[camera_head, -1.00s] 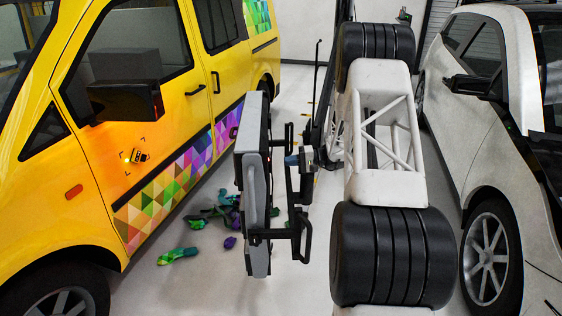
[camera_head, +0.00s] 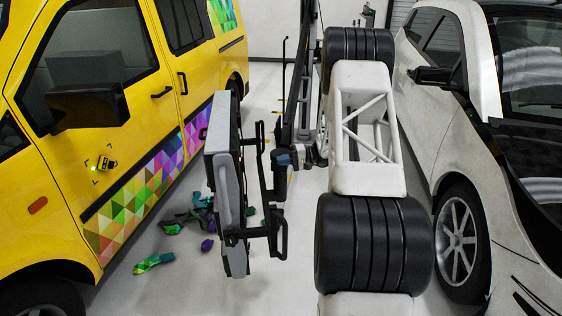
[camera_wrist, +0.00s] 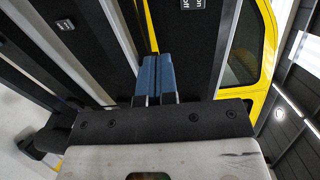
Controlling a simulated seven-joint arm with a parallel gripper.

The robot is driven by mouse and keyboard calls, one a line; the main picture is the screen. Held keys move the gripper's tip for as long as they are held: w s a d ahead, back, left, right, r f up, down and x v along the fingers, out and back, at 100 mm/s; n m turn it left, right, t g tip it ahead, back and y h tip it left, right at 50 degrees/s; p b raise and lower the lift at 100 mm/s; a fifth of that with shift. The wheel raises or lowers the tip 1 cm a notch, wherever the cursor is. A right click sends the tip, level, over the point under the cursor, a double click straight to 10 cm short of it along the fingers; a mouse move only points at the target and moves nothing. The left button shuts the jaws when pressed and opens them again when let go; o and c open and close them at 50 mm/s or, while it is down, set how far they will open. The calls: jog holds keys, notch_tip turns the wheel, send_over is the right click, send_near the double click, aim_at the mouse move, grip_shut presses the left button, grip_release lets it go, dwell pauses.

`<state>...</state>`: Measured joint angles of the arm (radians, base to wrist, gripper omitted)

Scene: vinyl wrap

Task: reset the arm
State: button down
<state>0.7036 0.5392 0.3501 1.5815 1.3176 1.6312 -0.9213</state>
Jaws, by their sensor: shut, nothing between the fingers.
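My gripper (camera_head: 283,160) shows small in the head view, at the end of my white and black arm, just right of a panel unit. In the wrist view its two blue fingers (camera_wrist: 154,76) are together with nothing between them. The panel unit (camera_head: 227,190) has a grey upright face side and black frame handles (camera_head: 280,215) at its back. In the head view my gripper overlaps the back frame; I cannot tell whether they touch. In the wrist view dark panels (camera_wrist: 195,45) fill the space beyond the fingers, with yellow bodywork (camera_wrist: 258,55) behind.
A white car (camera_head: 450,130) stands close on the right. Coloured scraps (camera_head: 153,262) lie on the floor by the van. A dark stand (camera_head: 298,90) rises behind the unit.

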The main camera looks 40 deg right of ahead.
jog(key=shift+a, duration=0.1)
jog(key=s+a+r+n+g+h, duration=0.1)
jog(key=s+a+r+g+h, duration=0.1)
jog(key=s+a+r, duration=0.6)
jog(key=s+a+r+n+g+h, duration=0.1)
jog(key=s+a+r+g+h, duration=0.3)
jog(key=a, duration=0.7)
jog(key=s+a+r+n+g, duration=0.1)
jog(key=s+a+r, duration=0.3)
jog(key=a+r, duration=0.45)
jog(key=s+a+h, duration=0.3)
jog(key=s+a, duration=0.1)
jog(key=s, duration=0.6)
jog(key=s+a+r+n+t+h, duration=0.1)
jog(key=s+a+h, duration=0.2)
jog(key=s, duration=0.7)
jog(key=s+a+r+n+t+h, duration=0.1)
jog(key=s+a+h, duration=0.2)
jog(key=s+a, duration=0.4)
jog(key=s, duration=0.3)
jog(key=shift+s+r, duration=0.15)
jog(key=shift+s, duration=0.1)
